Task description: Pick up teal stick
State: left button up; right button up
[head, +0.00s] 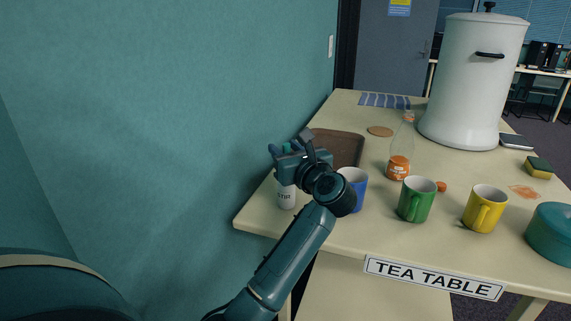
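My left gripper (288,149) is over the far left corner of the table, above a white cup (286,196) with dark lettering that I can only partly read. A small green-teal bit (286,147) shows by the gripper's fingers. It may be the end of the teal stick, but it is too small to be sure. The gripper body hides the cup's mouth and anything standing in it. I cannot tell whether the fingers are closed on anything. My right gripper is out of view.
A brown tray (340,146) lies behind the gripper. A blue mug (357,190) stands close to its right, then green (417,199) and yellow (484,209) mugs. An orange-filled bottle (400,166) and a large white urn (470,90) stand farther back. A teal wall (180,110) borders the left.

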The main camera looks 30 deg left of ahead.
pick_arm(q)
grip_shut()
dwell(0.4)
